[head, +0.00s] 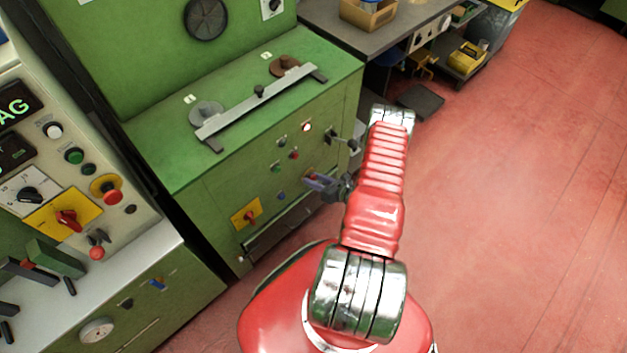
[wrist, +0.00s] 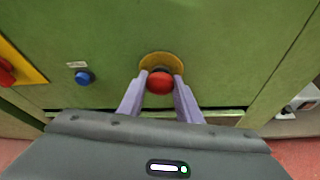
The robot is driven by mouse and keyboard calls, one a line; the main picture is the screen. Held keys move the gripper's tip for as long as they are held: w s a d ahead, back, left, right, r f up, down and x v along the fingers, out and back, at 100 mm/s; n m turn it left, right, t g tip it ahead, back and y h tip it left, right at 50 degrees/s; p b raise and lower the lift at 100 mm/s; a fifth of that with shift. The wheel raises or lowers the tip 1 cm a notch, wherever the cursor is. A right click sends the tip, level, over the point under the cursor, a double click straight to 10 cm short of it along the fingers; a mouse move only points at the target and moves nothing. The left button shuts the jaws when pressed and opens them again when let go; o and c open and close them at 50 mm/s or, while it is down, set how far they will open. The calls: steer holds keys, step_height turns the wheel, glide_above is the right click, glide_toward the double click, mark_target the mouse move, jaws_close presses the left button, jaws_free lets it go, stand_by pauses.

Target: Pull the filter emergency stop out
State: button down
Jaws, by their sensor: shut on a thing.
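The emergency stop is a red mushroom button (wrist: 160,82) on a round yellow plate (wrist: 161,63), set in the green machine front in the wrist view. My gripper (wrist: 160,88) has one pale finger on each side of the button and is shut on it. In the head view my gripper (head: 318,183) reaches left to the front panel of the green machine. There the fingers mostly hide the button. No label on the button can be read.
A blue button (wrist: 84,77) sits left of the stop, and a red switch on a yellow plate (head: 246,213) is further left. Another red mushroom button (head: 112,196) is on the left console (head: 140,226). The red floor (head: 500,220) at right is clear.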

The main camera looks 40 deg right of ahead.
steer(key=shift+s, duration=0.75)
steer(key=c, duration=1.3)
jaws_free()
steer(key=shift+s, duration=0.1)
steer(key=v, duration=1.3)
steer(key=shift+s, duration=0.3)
steer(key=shift+d, duration=0.1)
